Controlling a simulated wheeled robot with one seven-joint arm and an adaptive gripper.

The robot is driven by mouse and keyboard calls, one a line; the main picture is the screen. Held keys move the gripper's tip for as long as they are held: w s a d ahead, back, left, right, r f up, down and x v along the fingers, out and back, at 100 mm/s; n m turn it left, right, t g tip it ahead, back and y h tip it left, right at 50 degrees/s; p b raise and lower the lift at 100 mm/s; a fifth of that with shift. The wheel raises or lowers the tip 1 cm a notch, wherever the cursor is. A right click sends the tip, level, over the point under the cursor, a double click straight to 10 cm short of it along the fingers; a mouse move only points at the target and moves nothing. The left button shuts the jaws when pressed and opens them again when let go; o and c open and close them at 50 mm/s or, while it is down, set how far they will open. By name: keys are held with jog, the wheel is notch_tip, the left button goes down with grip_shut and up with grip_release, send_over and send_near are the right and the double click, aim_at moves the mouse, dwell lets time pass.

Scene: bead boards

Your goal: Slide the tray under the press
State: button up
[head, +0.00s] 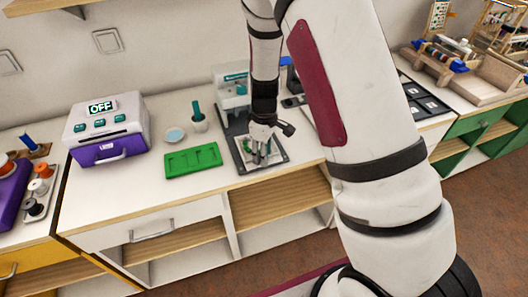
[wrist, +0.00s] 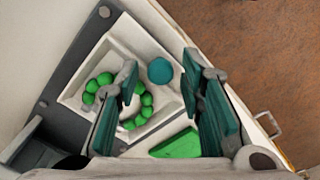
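The tray (wrist: 150,38) is white and shallow, with a ring of green beads (wrist: 104,79) in it and a round teal knob (wrist: 160,71) near one side. It lies on a dark base plate (head: 277,148); my gripper partly hides it in the head view. The white and teal press (head: 233,92) stands at the back of that plate, partly behind my arm. My gripper (wrist: 165,108) is open, pointing down over the tray. In the wrist view, one finger overlaps the bead ring and the other is towards the counter's front edge. No contact can be made out.
A green board (head: 193,160) lies close left of the plate. The counter's front edge is close to the plate. Black trays (head: 427,104) lie to the right.

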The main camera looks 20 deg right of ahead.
grip_shut()
jog(key=w+b, duration=0.6)
jog(key=w, duration=0.4)
jog(key=shift+w+f, duration=0.15)
jog(key=shift+w, duration=0.1)
jog(key=shift+w+r, duration=0.2)
jog(key=shift+w, duration=0.3)
jog(key=shift+o, duration=1.9)
grip_release()
jog(key=shift+w, duration=0.1)
notch_tip(320, 180, up, 12)
